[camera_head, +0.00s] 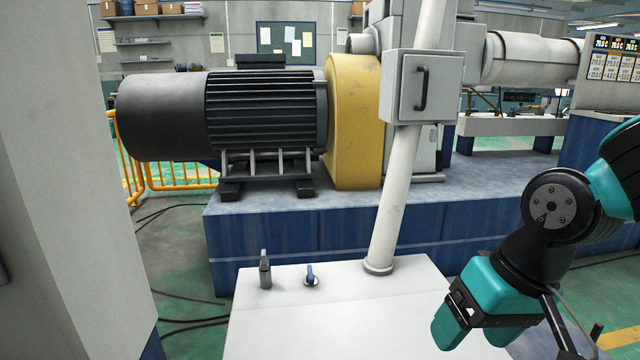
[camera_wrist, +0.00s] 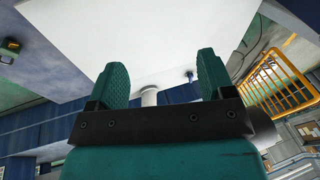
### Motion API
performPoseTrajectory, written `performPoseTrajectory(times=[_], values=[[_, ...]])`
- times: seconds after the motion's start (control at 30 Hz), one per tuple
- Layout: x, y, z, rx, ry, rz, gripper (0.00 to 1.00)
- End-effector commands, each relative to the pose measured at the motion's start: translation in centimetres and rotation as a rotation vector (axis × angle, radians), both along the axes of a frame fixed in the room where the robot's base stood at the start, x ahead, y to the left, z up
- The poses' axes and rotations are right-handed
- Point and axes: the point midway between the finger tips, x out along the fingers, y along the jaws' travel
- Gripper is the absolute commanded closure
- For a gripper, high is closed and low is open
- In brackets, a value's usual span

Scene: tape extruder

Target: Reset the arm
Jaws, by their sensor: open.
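My gripper (camera_head: 468,325) is at the lower right of the head view, by the right edge of the white cabinet top (camera_head: 330,315). Its teal fingers point down and to the left. In the wrist view my gripper (camera_wrist: 160,75) has its two fingers spread apart with nothing held between them. The white surface (camera_wrist: 180,35) fills the picture beyond the fingers. My arm is bent, with its black joint above the gripper.
A white pole (camera_head: 395,205) with a grey box (camera_head: 422,87) rises from the cabinet top. A grey lever (camera_head: 265,270) and a blue-handled knob (camera_head: 311,275) stand on its left part. Behind are a dark motor (camera_head: 265,115), a yellow housing (camera_head: 355,120) and an orange railing (camera_head: 180,175).

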Motion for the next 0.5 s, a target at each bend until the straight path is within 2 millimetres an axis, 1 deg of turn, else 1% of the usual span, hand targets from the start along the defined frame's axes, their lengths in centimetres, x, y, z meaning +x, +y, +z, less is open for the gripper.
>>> performPoseTrajectory(times=[0.03,0.07,0.1,0.17,0.2,0.23,0.3,0.47,0.5], values=[[-1.9,1.6,1.0,0.017,-0.008,0.117,0.25],[-3.0,2.3,1.5,0.026,-0.009,0.185,0.25],[-4.6,3.3,2.1,0.037,-0.011,0.274,0.25],[-6.9,4.5,2.9,0.051,-0.017,0.410,0.25],[-8.5,5.1,3.5,0.061,-0.020,0.501,0.25],[-8.7,5.2,4.7,0.061,-0.018,0.518,0.25],[-8.4,5.0,6.9,0.059,-0.013,0.500,0.25],[-8.3,5.0,10.9,0.059,-0.012,0.495,0.25],[-8.3,5.0,12.2,0.059,-0.013,0.494,0.25]])
